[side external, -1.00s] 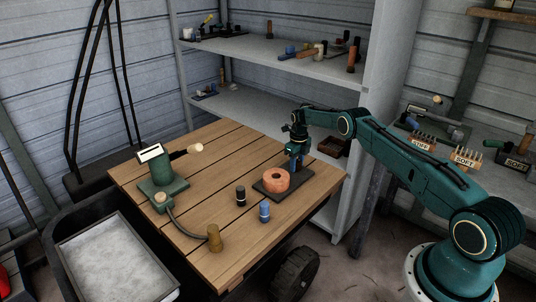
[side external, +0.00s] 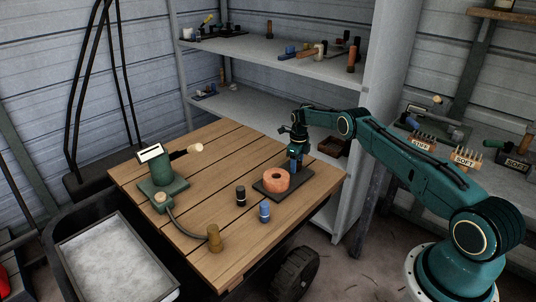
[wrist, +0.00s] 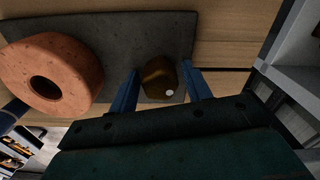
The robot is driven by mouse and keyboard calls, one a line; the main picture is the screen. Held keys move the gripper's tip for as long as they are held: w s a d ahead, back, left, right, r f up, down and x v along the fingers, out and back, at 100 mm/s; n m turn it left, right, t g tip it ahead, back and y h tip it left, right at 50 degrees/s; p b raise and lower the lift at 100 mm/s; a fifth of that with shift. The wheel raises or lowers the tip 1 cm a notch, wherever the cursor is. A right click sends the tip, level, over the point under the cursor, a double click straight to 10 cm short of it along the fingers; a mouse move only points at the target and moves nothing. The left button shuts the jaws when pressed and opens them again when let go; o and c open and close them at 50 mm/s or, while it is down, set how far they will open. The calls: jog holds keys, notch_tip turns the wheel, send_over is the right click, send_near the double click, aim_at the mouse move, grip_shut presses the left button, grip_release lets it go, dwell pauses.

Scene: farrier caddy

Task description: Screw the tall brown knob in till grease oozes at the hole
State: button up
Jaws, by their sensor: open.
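A brown knob (wrist: 158,76) with a small pale spot stands on a dark plate (wrist: 120,28) in the wrist view. My gripper (wrist: 161,72) is open, with one blue finger on each side of the knob. A gap shows on at least the right side. In the side view my gripper (side external: 295,166) is low over the far right part of the plate (side external: 268,193), and the knob is hidden there. An orange ring with a central hole (side external: 276,180) lies on the same plate, left of my gripper. No grease is seen at its hole.
On the wooden table (side external: 215,160) stand a black bottle (side external: 241,196), a blue bottle (side external: 264,212), a brass cylinder (side external: 214,239) and a green device (side external: 163,183) with a hose. Shelves (side external: 270,60) stand behind. The table's back middle is clear.

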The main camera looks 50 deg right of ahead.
jog(key=shift+n, duration=1.7)
jog(key=n, duration=0.3)
jog(key=shift+n, duration=1.5)
jog(key=shift+n, duration=0.3)
jog(key=n, duration=0.3)
jog(key=shift+n, duration=1.2)
